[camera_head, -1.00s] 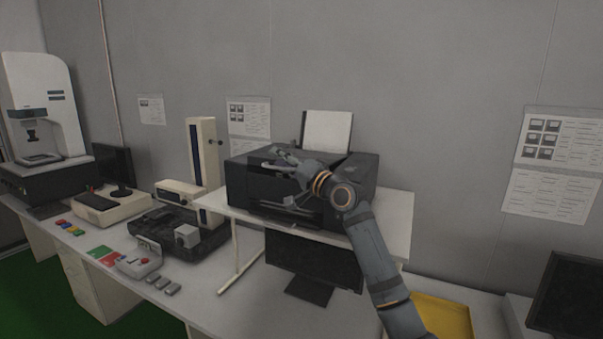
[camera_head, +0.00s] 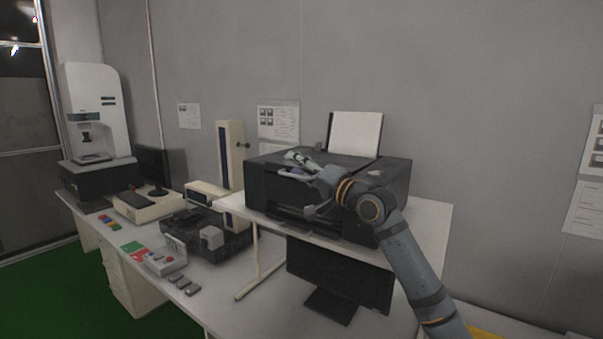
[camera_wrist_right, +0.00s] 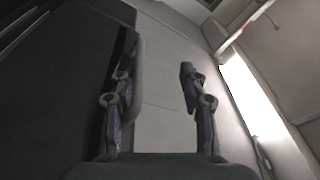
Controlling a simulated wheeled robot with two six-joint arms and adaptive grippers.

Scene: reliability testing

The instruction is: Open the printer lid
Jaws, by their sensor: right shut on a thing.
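The black printer (camera_head: 285,195) stands on a raised white shelf, with a white paper sheet (camera_head: 356,133) upright in its rear feed. Its lid (camera_head: 335,160) looks down, lying about flat on the body. My right gripper (camera_head: 292,165) is at the top front edge of the printer, shut on the lid, and partly hides that edge. In the right wrist view the two fingers (camera_wrist_right: 160,75) stand apart, with a dark surface beside the left finger; the exact contact is hard to make out. My left gripper is not in view.
A monitor (camera_head: 338,278) stands under the printer shelf (camera_head: 430,225). A tall cream column instrument (camera_head: 230,155) stands close left of the printer. A white tester (camera_head: 97,110) and small boxes are farther left. The grey wall is close behind; space above the printer is free.

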